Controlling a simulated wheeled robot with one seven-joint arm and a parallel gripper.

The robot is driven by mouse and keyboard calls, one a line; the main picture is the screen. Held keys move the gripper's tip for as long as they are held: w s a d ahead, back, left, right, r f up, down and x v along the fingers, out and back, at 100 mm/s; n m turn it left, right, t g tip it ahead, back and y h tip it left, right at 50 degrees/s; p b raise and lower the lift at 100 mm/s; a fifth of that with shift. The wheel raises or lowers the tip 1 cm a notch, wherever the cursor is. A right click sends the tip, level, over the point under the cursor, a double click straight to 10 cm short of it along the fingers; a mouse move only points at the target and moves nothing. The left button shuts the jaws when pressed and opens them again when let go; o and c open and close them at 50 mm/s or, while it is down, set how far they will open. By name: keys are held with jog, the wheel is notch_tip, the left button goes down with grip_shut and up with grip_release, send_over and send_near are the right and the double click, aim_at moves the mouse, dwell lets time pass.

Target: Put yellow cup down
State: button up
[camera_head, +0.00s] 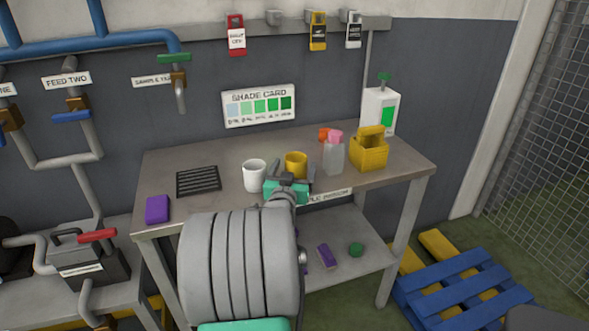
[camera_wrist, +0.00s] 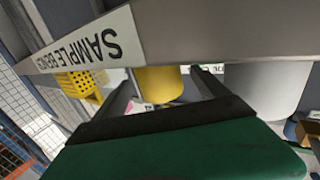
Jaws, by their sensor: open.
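The yellow cup (camera_head: 296,163) stands upright on the bench top, just right of a white cup (camera_head: 254,175). My gripper (camera_head: 289,178) is open at the bench's front edge, in front of the yellow cup, and hides its lower part in the head view. In the wrist view, which is upside down, the yellow cup (camera_wrist: 158,84) shows between the two spread fingers. The fingers do not visibly press on it. The white cup (camera_wrist: 270,90) shows outside the fingers. Whether a finger touches the yellow cup, I cannot tell.
On the bench (camera_head: 226,190), a black grate (camera_head: 198,181) and purple block (camera_head: 158,209) lie left. A pink-topped bottle (camera_head: 334,155), yellow caddy (camera_head: 369,150) and white jug (camera_head: 380,110) stand right. A shade card (camera_head: 259,106) hangs behind. Pallets (camera_head: 460,290) lie on the floor at right.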

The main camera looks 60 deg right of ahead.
jog(key=x, duration=0.3)
jog(key=shift+a, duration=0.1)
jog(key=shift+c, duration=0.2)
